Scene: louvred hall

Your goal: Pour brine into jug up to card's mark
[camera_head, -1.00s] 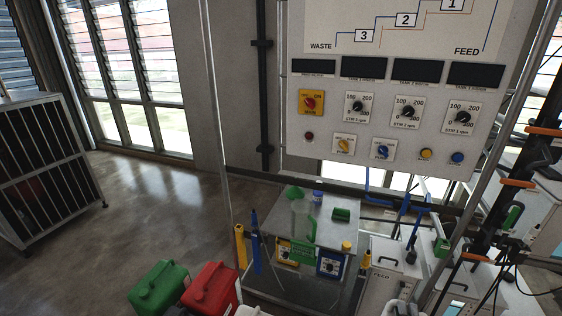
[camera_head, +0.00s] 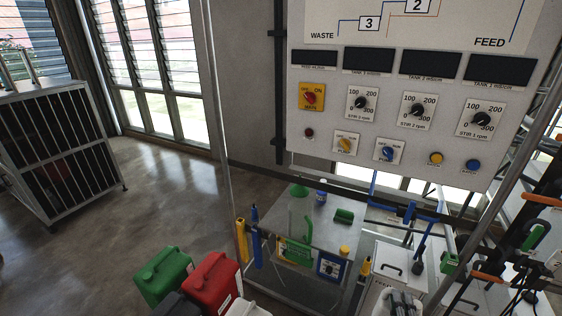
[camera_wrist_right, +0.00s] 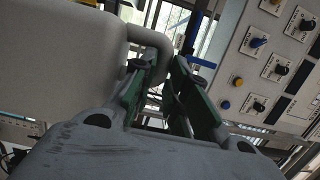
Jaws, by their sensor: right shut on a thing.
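In the right wrist view my right gripper (camera_wrist_right: 165,68) is shut on the looped handle of a large pale container (camera_wrist_right: 60,50), which fills the upper left. The container's mouth and contents are hidden. In the head view my right gripper (camera_head: 402,303) shows only in part at the bottom edge. No jug can be made out on the metal bench (camera_head: 325,233) now. A green card-like sign (camera_head: 295,251) with white print is at the bench's front; I cannot read a mark on it. My left gripper is not in view.
A green funnel (camera_head: 299,192) and a green block (camera_head: 344,215) are on the bench. Green (camera_head: 165,276) and red (camera_head: 212,283) cans stand at the lower left. A control panel (camera_head: 400,110) rises behind.

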